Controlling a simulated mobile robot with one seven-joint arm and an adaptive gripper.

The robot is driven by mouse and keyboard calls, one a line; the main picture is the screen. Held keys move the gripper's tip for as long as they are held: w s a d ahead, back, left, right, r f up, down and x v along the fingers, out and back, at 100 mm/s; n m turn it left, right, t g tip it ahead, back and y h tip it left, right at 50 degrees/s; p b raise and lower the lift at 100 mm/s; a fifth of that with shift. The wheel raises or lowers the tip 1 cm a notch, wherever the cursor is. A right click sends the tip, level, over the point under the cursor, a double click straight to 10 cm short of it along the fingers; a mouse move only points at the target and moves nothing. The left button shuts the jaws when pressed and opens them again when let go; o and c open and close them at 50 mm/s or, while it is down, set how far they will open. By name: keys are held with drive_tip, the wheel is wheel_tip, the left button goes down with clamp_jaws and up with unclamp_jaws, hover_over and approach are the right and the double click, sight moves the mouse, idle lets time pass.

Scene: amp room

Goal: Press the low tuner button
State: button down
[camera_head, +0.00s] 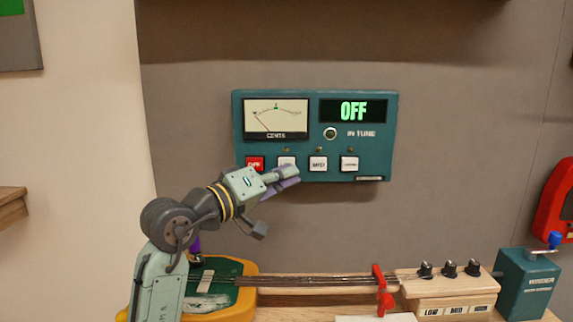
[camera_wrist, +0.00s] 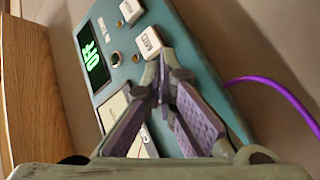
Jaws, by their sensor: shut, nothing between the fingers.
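The teal tuner panel (camera_head: 215,0) is not at the ceiling but on the grey wall, with its face (camera_head: 360,140) towards me. The low button (camera_head: 286,160) is white, second from left in the row, and partly covered by my gripper (camera_head: 293,174). In the wrist view my gripper (camera_wrist: 163,68) is shut and empty, its fingertips in front of the panel beside the MID button (camera_wrist: 148,42). The low button is hidden behind the fingers there. I cannot tell whether the fingertips touch it.
A red OFF button (camera_head: 254,163) sits left of the low button; a MID button (camera_head: 318,163) and another white button (camera_head: 349,163) sit right. A needle gauge (camera_head: 275,117) is above. A stringed board (camera_head: 320,281) lies below. A purple cable (camera_wrist: 270,90) runs beside the panel.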

drive_tip(key=shift+w, duration=0.45)
idle(0.6)
drive_tip(key=shift+s, duration=0.85)
drive_tip(key=shift+s, duration=2.5)
